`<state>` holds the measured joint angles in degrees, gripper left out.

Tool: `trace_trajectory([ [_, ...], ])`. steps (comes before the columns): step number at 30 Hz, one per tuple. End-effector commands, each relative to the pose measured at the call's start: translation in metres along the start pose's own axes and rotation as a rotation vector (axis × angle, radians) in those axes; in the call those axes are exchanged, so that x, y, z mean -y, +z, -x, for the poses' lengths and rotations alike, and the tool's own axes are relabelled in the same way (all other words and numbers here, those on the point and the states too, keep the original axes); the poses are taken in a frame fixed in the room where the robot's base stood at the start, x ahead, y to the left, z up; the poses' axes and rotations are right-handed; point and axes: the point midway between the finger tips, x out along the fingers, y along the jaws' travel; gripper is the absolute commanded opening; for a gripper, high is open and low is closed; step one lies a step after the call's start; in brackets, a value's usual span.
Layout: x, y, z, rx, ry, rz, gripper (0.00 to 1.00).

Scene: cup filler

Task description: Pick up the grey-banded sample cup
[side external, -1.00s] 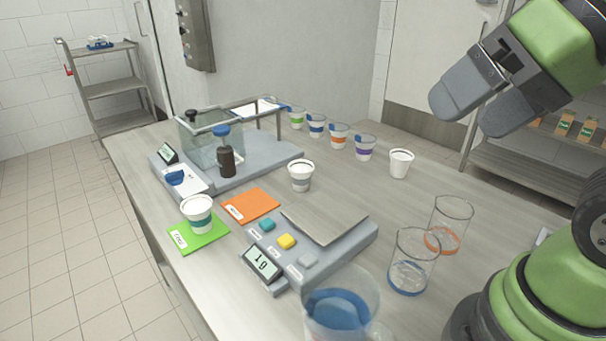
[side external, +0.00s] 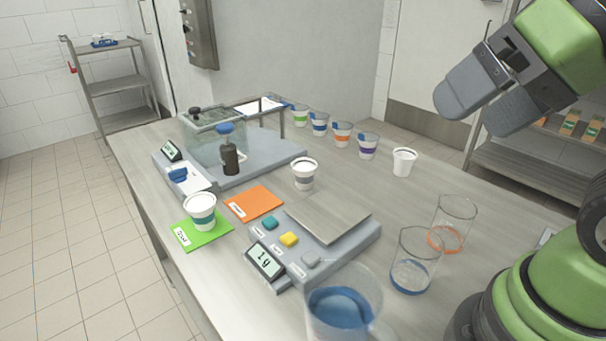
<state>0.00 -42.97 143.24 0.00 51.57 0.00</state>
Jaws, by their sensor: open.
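The grey-banded sample cup (side external: 304,174) is white with a grey band and stands upright on the table. It is behind the scale and to the right of the orange mat (side external: 254,203). My gripper (side external: 483,117) is open and empty at the upper right, high above the table and well apart from the cup. Nothing hides the cup in this view.
A teal-banded cup (side external: 201,211) stands on a green mat (side external: 183,236). The scale (side external: 333,222) shows 1 g. Behind are a glass tank (side external: 220,142) and dark bottle (side external: 229,157). Glass beakers (side external: 411,262) and a blue-liquid jug (side external: 339,308) stand in front. Several cups line the back.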

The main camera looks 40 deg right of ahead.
Motion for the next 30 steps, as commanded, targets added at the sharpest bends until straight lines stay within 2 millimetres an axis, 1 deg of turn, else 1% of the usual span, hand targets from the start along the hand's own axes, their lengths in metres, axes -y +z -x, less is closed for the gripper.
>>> trace_trajectory([
  [2,0.0,0.0,0.0,0.0,0.0,0.0,0.92],
  [4,0.0,0.0,0.0,0.0,0.0,0.0,0.97],
  [11,0.0,0.0,0.0,0.0,0.0,0.0,0.97],
  [14,0.001,-0.006,-0.001,0.003,0.007,-0.001,0.97],
  [17,0.005,-0.024,-0.005,0.012,0.029,-0.002,0.97],
  [20,0.01,-0.055,-0.016,0.026,0.066,-0.003,0.97],
  [21,0.012,-0.069,-0.023,0.03,0.083,-0.002,0.97],
  [23,0.014,-0.09,-0.035,0.038,0.108,0.0,0.97],
  [24,0.015,-0.103,-0.045,0.043,0.124,-0.001,0.97],
  [26,0.015,-0.122,-0.061,0.051,0.149,0.001,0.97],
  [27,0.014,-0.135,-0.073,0.056,0.165,0.001,0.97],
  [29,0.012,-0.151,-0.093,0.063,0.189,0.002,0.97],
  [30,0.01,-0.162,-0.107,0.068,0.205,0.005,0.97],
])
